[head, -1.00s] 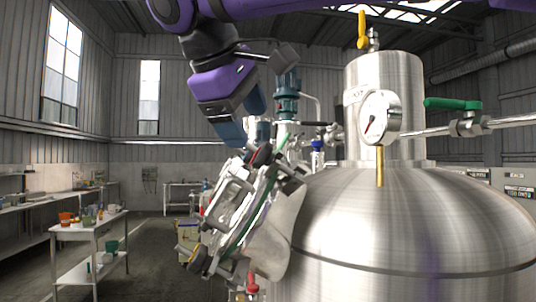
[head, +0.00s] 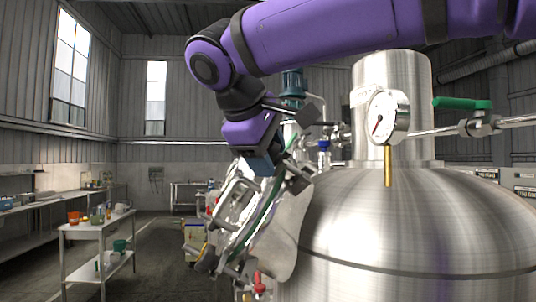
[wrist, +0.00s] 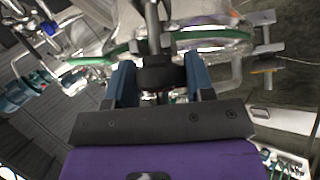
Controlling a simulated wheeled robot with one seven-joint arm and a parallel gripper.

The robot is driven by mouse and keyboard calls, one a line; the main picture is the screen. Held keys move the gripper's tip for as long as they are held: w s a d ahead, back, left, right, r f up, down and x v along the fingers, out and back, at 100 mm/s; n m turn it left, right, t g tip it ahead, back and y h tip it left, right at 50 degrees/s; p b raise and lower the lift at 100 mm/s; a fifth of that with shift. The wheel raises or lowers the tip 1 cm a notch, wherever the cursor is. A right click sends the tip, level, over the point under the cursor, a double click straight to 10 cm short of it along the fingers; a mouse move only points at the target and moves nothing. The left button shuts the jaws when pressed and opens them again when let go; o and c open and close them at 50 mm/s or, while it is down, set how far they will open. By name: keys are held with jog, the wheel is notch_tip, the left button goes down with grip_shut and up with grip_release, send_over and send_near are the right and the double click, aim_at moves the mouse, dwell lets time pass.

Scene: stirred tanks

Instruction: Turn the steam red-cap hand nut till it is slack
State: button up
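The manway lid (head: 232,212), bright metal with a green gasket edge, stands tilted on the left side of the steel tank (head: 410,225). My gripper (head: 262,168) is at the lid's upper edge in the head view and hides the nut there. In the wrist view a dark hand nut (wrist: 160,73) sits between the two blue fingertips of my gripper (wrist: 160,66). The fingers are apart, one on each side of the nut, with at most a thin gap. I cannot tell whether they touch it. The nut's red cap does not show now.
A pressure gauge (head: 388,117) and a green-handled valve (head: 463,103) are on the tank top at right. A red-handled valve (head: 259,284) is below the lid. A white trolley (head: 97,232) stands at left, with open floor between.

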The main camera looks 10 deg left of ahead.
jog(key=c, duration=0.3)
jog(key=shift+n+g+y, duration=0.3)
jog(key=shift+n+g, duration=1.2)
jog(key=shift+n, duration=0.1)
jog(key=o, duration=0.9)
jog(key=v, duration=1.1)
jog(key=shift+w, duration=0.1)
